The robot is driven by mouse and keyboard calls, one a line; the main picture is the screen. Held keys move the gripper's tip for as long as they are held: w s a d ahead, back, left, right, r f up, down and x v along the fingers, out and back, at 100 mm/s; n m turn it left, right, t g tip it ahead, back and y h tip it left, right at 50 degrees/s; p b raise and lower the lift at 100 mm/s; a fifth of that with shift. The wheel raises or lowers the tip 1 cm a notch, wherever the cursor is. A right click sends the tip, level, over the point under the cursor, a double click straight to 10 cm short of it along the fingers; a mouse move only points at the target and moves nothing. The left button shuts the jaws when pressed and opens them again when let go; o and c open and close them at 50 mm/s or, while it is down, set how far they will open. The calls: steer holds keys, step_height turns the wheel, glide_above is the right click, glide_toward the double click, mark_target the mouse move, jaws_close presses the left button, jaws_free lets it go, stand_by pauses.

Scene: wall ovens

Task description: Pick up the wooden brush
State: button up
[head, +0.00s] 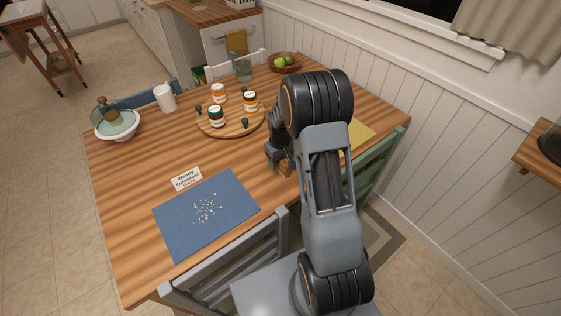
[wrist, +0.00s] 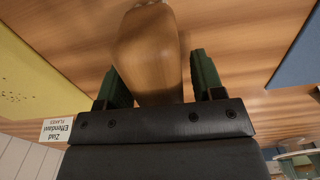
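The wooden brush (wrist: 150,55) shows in the wrist view as a smooth, rounded brown wooden body. It lies between the two green fingers of my gripper (wrist: 160,75). The fingers stand apart at its sides, and a narrow gap shows at the right finger. In the head view, my gripper (head: 281,160) is low over the right part of the wooden table (head: 130,245). A small part of the brush (head: 285,169) shows beside it, and my arm hides the rest.
A blue mat (head: 180,226) with crumbs and a name card (head: 186,179) lie to the left. A round wooden tray (head: 231,128) with several jars stands behind. A yellow mat (head: 357,135) lies to the right, partly behind my arm. Chairs stand around the table.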

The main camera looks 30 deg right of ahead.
steer(key=c, duration=0.8)
steer(key=shift+c, duration=0.2)
steer(key=shift+r, duration=0.1)
steer(key=shift+r, duration=0.6)
steer(key=w+a+r, duration=0.9)
steer(key=a+r, duration=0.1)
steer(key=r, duration=0.1)
steer(key=shift+a+r+b, duration=0.35)
steer(key=shift+a+b, duration=0.05)
